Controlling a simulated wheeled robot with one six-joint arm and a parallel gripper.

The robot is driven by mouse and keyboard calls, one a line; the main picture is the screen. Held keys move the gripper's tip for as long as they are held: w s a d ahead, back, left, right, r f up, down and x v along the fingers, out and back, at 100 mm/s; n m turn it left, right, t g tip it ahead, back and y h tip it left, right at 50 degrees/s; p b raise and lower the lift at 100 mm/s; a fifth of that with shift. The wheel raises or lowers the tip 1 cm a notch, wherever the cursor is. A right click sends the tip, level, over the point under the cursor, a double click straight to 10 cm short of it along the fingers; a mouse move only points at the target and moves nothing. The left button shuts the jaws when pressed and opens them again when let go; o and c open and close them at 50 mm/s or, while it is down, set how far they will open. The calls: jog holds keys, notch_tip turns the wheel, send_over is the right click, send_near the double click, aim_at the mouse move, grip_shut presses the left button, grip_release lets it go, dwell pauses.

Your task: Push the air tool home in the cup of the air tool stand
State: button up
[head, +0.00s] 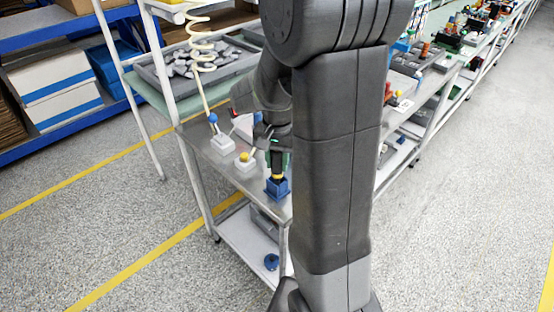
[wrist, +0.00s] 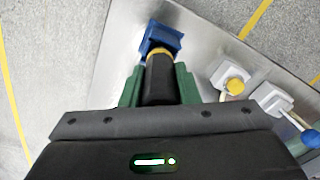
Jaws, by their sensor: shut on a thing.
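The blue cup of the air tool stand (head: 278,188) stands near the front edge of the metal bench top. It also shows at the top of the wrist view (wrist: 172,36). The air tool (wrist: 160,82) is black with a yellow ring at its lower end. My gripper (wrist: 159,88), with green fingers, is shut on its dark body. The yellow ring is at the mouth of the cup, with the tip hidden inside or behind the rim. I cannot tell how deep it sits.
Two white blocks stand beside the cup, one with a yellow knob (wrist: 235,86) and one with a blue knob (head: 212,118). A coiled cream hose (head: 203,60) hangs above the bench. A tray of grey parts (head: 200,62) is behind. Floor around the bench is clear.

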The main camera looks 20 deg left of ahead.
jog(key=shift+f, duration=0.4)
jog(key=o, duration=1)
jog(key=shift+r, duration=0.1)
jog(key=shift+o, duration=0.2)
notch_tip(320, 180, up, 14)
jog(key=shift+f, duration=0.1)
notch_tip(320, 180, down, 13)
jog(key=shift+f, duration=0.1)
jog(key=shift+d+r, duration=0.1)
jog(key=shift+r, duration=0.1)
dwell(0.3)
